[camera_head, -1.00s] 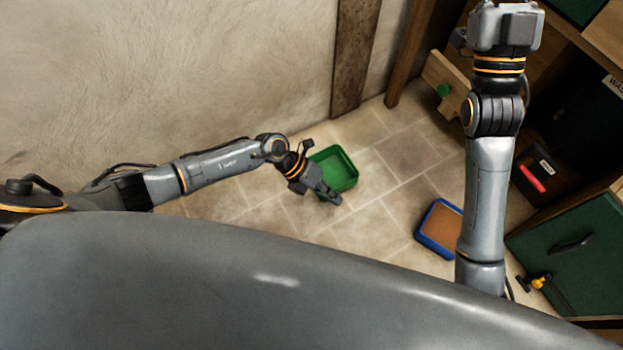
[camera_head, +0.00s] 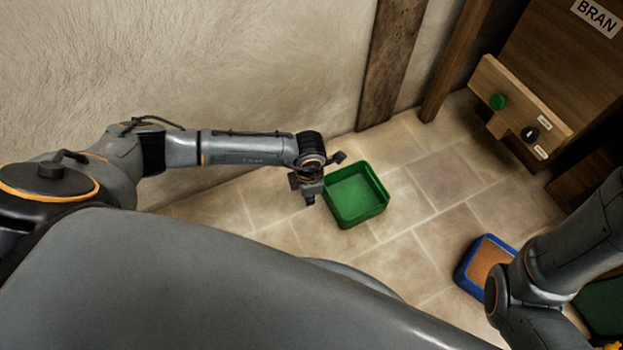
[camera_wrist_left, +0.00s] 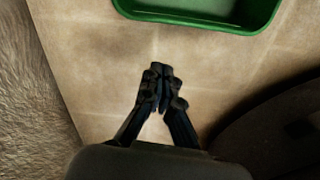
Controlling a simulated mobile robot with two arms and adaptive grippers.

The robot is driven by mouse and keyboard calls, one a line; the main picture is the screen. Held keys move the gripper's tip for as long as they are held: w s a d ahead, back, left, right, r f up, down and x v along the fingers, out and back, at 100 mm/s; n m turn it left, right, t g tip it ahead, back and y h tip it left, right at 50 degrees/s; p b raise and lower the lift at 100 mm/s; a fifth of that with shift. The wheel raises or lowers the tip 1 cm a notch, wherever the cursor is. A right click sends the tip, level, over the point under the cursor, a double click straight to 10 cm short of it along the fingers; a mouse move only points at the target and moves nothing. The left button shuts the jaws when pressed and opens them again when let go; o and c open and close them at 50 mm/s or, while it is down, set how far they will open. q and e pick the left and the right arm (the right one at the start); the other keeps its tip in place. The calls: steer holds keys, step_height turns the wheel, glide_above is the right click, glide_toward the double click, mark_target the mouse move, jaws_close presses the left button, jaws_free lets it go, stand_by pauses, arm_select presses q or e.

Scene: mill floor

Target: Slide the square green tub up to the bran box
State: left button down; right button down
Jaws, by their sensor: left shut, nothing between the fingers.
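The square green tub (camera_head: 357,204) stands empty and upright on the tiled floor in the middle of the head view. Its near edge also shows at the top of the left wrist view (camera_wrist_left: 205,19). The bran box (camera_head: 553,60) is the wooden bin labelled BRAN at the upper right, with clear floor between it and the tub. My left gripper (camera_head: 309,194) is just left of the tub in the head view. In the left wrist view its fingers (camera_wrist_left: 161,76) are together and empty, with a gap of floor to the tub. My right gripper is out of view.
A blue tub with brown contents (camera_head: 487,264) stands on the floor at right, partly behind my right arm. A wooden panel with a green knob and a dark knob (camera_head: 520,112) is on the bran box front. The wall and wooden post (camera_head: 390,60) border the floor.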

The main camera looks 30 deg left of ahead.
mark_target(318, 209)
arm_select(q)
step_height(318, 209, down, 7)
steer(key=b, duration=0.4)
steer(key=shift+w+d+r+b, duration=0.2)
steer(key=shift+w+d+b, duration=0.65)
steer(key=shift+d+b, duration=0.15)
steer(key=shift+w+d+r+b, duration=0.2)
steer(key=shift+w+d+b, duration=0.2)
steer(key=shift+w+d, duration=0.1)
steer(key=shift+r, duration=0.1)
